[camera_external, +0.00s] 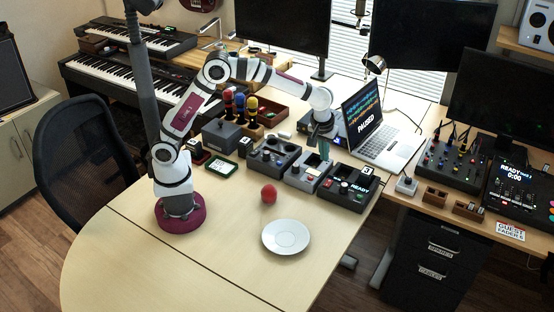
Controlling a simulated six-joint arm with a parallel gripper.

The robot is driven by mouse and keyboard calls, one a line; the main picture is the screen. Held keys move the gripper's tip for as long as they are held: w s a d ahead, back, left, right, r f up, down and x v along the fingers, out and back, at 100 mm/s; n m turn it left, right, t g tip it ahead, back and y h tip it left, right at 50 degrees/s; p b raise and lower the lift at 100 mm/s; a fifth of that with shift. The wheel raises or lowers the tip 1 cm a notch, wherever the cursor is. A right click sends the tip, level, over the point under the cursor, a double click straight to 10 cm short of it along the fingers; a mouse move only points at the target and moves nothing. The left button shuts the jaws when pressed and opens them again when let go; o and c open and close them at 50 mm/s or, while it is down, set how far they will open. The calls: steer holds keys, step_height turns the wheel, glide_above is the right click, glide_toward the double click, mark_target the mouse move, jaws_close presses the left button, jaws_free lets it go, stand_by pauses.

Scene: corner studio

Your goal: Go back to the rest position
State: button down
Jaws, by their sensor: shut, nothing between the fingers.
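My arm stands on its dark red base on the wooden desk (120,262) and reaches to the right. My gripper (323,152) points down above the row of dark device boxes, over the middle box (305,172). It is shut and holds nothing that I can see. I cannot tell from this view whether its tips touch the box.
A red ball (268,193) and a white plate (286,237) lie on the open desk in front. A right box (346,190), a left box (272,155) and an open laptop (385,147) are near my gripper. Coloured-handled tools (240,108) stand behind.

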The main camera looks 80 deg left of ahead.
steer(key=s+a+r+m, duration=0.4)
steer(key=s+r, duration=0.1)
steer(key=s, duration=0.5)
steer(key=s+a+f+m+g, duration=0.1)
steer(key=s+m, duration=0.4)
steer(key=s, duration=0.7)
steer(key=s+a+f+m+g, duration=0.1)
steer(key=s+a+m, duration=0.2)
steer(key=s, duration=0.9)
steer(key=m, duration=0.2)
steer(key=shift+a+f+m, duration=0.25)
steer(key=shift+a+m, duration=0.05)
steer(key=shift+w, duration=0.1)
